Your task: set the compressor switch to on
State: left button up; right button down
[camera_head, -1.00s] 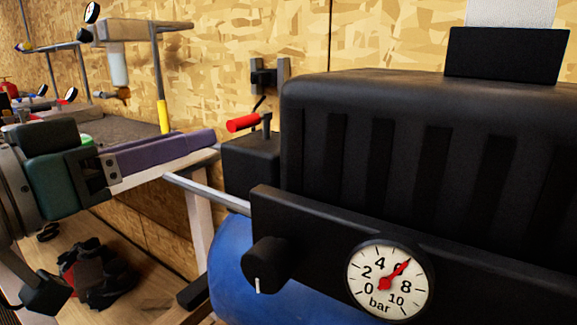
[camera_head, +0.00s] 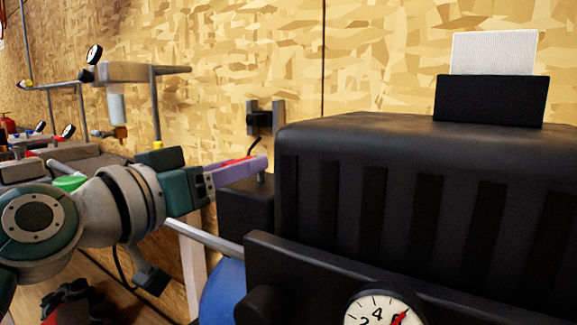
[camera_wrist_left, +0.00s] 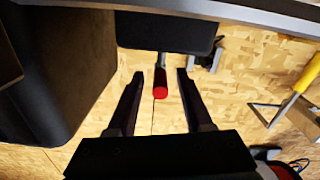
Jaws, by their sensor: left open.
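The compressor has a ribbed black housing (camera_head: 400,180) and a blue tank (camera_head: 222,290), mostly below the frame. Its switch is a red-ended lever (camera_wrist_left: 160,90) beside a dark box (camera_head: 246,205). In the head view the lever is mostly hidden behind my left gripper (camera_head: 262,164); only a sliver of red shows. In the left wrist view my left gripper (camera_wrist_left: 160,76) is open, with a finger on each side of the red lever and gaps between. My right gripper is not in view.
A pressure gauge (camera_head: 384,312) is cut off at the bottom edge, on the compressor's black front panel (camera_head: 320,270). A black wall fitting (camera_head: 264,120) is on the chipboard wall behind the lever. A grey bench (camera_head: 90,160) stands at the left.

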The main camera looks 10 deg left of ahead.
pick_arm(q)
grip_shut()
dwell(0.3)
dwell(1.1)
